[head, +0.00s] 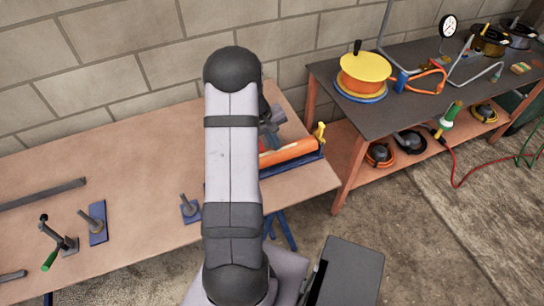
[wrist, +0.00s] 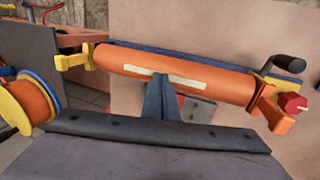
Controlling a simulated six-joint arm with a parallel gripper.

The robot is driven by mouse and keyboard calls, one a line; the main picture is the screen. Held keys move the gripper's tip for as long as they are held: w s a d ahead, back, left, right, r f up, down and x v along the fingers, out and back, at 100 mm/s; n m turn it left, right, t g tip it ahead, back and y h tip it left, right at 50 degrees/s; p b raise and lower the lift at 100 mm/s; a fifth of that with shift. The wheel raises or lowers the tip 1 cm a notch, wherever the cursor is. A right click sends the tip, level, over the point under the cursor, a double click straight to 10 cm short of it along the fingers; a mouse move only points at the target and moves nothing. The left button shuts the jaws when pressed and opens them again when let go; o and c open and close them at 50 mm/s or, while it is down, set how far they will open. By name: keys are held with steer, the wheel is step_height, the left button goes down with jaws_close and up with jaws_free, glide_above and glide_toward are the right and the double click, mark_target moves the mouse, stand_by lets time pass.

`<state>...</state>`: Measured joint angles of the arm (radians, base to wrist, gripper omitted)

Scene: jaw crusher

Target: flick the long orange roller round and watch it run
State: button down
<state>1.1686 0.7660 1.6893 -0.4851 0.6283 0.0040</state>
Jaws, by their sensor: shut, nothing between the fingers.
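The long orange roller (wrist: 205,82) lies across the wrist view between two yellow end brackets, with a broken cream stripe along its side. In the head view the roller (head: 290,152) sits on a blue base (head: 297,167) at the right end of the bench, its left part hidden by my arm. My gripper (wrist: 160,80) is shut and empty. Its fingertips overlap the roller's near edge at the stripe, near mid-length; I cannot tell whether they touch. In the head view my gripper (head: 271,130) is partly hidden behind my arm.
A black crank handle (wrist: 288,63) and a red knob (wrist: 292,103) are by the right bracket. An orange-and-yellow spool (head: 365,72) stands on the dark table to the right. Blue-based fittings (head: 96,225) and a green-handled clamp (head: 58,245) are at the bench's left.

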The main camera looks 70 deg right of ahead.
steer(key=shift+f+b, duration=0.3)
stand_by(0.6)
steer(key=shift+f, duration=0.15)
steer(key=shift+r+p, duration=0.4)
steer(key=shift+r, duration=0.3)
steer(key=w+d, duration=0.4)
steer(key=shift+w+d, duration=0.2)
steer(key=shift+f, duration=0.2)
steer(key=shift+f+b, duration=0.6)
steer(key=shift+f, duration=0.05)
